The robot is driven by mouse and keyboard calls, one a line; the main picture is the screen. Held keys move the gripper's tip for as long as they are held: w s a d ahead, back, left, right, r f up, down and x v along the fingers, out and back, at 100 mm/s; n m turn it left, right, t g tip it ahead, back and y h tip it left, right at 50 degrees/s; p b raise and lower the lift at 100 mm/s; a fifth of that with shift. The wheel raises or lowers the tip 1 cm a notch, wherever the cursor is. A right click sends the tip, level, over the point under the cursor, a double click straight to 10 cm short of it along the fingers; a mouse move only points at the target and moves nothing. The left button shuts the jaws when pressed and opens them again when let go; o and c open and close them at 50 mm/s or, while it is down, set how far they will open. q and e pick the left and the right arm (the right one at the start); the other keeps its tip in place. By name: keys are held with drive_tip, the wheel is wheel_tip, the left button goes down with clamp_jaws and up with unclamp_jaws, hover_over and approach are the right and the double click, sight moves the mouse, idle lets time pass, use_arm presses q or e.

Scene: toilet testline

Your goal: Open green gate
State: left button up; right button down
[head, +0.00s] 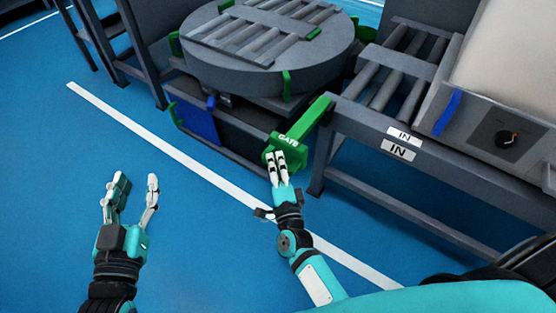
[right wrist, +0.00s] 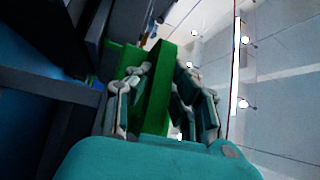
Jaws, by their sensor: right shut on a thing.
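The green gate (head: 307,124) is a bar labelled "GATE", fixed at the corner of the roller conveyor frame beside the round turntable. My right gripper (head: 276,160) is at the gate's near end, with its fingers on the green part. In the right wrist view the gate (right wrist: 153,100) stands between the two fingers of my right gripper (right wrist: 155,95), which is shut on it. My left gripper (head: 132,192) is open and empty above the blue floor, well to the left of the gate.
The round turntable (head: 195,62) with rollers stands behind the gate. The conveyor frame (head: 375,128) with "IN" labels runs to the right, beside a panel with a black knob (head: 506,138). A white line (head: 165,140) crosses the blue floor. The floor at left is clear.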

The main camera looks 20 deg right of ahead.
drive_tip(key=c, duration=1.2)
unclamp_jaws()
drive_tip(key=shift+d+f, duration=0.15)
drive_tip(key=shift+f, duration=0.15)
drive_tip(key=shift+r, duration=0.1)
drive_tip(key=s+a+f, duration=0.1)
drive_tip(key=s, duration=1.1)
drive_tip(key=shift+a+f, duration=0.2)
drive_tip(key=shift+f, duration=0.05)
drive_tip(key=shift+w+r, duration=0.1)
